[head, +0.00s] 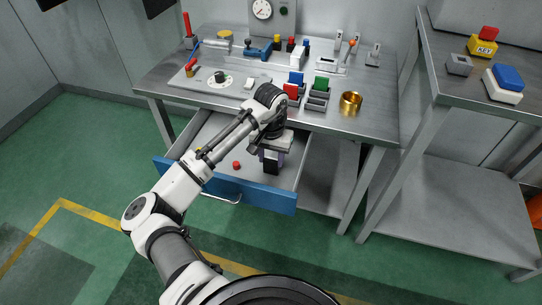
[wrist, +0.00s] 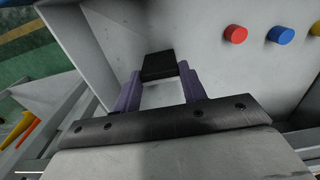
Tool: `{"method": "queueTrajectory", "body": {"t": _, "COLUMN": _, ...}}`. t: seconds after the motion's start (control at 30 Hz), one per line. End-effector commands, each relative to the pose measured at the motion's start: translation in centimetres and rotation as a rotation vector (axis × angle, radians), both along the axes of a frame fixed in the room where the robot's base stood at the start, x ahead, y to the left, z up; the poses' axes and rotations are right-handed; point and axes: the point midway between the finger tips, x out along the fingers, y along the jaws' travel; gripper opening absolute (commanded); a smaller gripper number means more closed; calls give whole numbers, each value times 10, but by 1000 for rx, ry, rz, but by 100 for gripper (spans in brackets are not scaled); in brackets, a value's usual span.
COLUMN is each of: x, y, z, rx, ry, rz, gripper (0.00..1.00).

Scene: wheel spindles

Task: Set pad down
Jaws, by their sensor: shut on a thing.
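The pad (wrist: 159,65) is a small black block at the tips of my gripper (wrist: 160,77) in the wrist view. My gripper's two purple-grey fingers are shut on it from both sides. In the head view the dark pad (head: 270,168) shows at the lower end of my gripper (head: 272,158), inside the outline of the open drawer (head: 232,193). The drawer has a blue front and a pale grey floor. I cannot tell whether the pad touches the drawer floor.
A red peg (wrist: 235,34), a blue peg (wrist: 280,35) and a yellow peg (wrist: 315,28) stand in the drawer. The drawer wall (wrist: 80,45) is close on the left. The workbench (head: 365,112) above holds several tools, coloured blocks and a brass cup (head: 350,104).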

Motion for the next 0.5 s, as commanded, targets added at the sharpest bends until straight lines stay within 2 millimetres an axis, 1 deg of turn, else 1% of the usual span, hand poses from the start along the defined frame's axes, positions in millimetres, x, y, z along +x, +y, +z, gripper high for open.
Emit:
{"method": "queueTrajectory", "body": {"t": 0.23, "x": 0, "y": 0, "z": -3, "rx": -1, "ry": 0, "rz": 0, "gripper": 18}}
{"method": "queueTrajectory", "body": {"t": 0.27, "x": 0, "y": 0, "z": -2, "rx": 0, "ry": 0, "rz": 0, "gripper": 44}}
{"method": "queueTrajectory", "body": {"t": 0.4, "x": 0, "y": 0, "z": -2, "rx": 0, "ry": 0, "rz": 0, "gripper": 62}}
{"method": "queueTrajectory", "body": {"t": 0.5, "x": 0, "y": 0, "z": -2, "rx": 0, "ry": 0, "rz": 0, "gripper": 63}}
